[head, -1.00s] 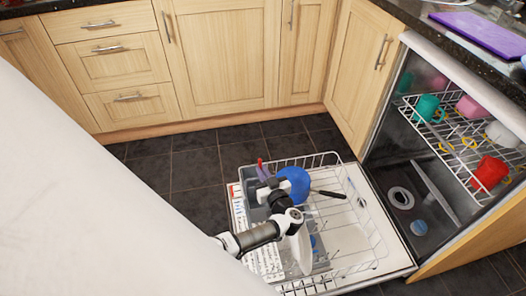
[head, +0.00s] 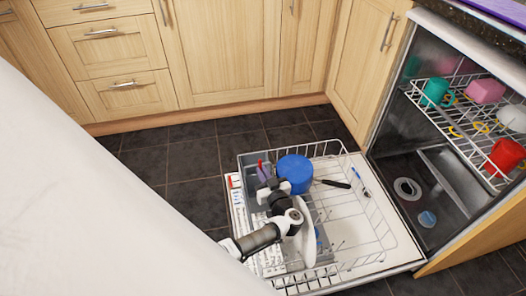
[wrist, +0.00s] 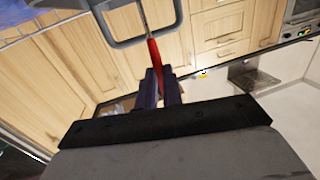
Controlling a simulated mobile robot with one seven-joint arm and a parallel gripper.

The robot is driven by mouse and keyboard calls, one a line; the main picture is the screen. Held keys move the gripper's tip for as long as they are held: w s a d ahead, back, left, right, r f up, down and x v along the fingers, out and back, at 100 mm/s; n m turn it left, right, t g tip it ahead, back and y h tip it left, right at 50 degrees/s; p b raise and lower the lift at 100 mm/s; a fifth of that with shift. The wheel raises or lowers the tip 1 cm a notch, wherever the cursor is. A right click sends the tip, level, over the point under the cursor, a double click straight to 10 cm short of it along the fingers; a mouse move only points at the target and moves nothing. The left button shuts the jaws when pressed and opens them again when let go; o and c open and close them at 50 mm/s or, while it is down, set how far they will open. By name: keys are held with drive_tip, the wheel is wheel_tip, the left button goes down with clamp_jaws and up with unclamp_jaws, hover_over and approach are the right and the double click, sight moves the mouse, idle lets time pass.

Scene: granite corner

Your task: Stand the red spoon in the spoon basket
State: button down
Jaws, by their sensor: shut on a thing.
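The red spoon (wrist: 155,55) is gripped by its red handle between the dark fingers of my gripper (wrist: 158,88) in the wrist view. Its thin metal part runs up toward the top edge of that view. In the head view a bit of red spoon (head: 260,164) shows above my gripper (head: 265,180), at the left back of the lower rack. A grey basket-like box (head: 249,183) stands there beside it. In the wrist view a grey rim (wrist: 178,14) loops around the spoon's upper end; I cannot tell whether the spoon is inside it. My arm hides part of the box.
The pulled-out white rack (head: 385,240) stands on the open dishwasher door (head: 405,252). It holds a blue pan (head: 295,170) with a dark handle and a white plate (head: 307,235) close to my arm. The upper rack (head: 455,120) holds several cups. Cabinets (head: 220,55) stand behind; dark floor is clear.

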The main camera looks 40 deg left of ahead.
drive_tip(key=shift+f, duration=0.1)
drive_tip(key=c, duration=1.5)
unclamp_jaws()
wheel_tip(320, 180, up, 20)
drive_tip(key=p, duration=0.2)
drive_tip(key=shift+p, duration=0.35)
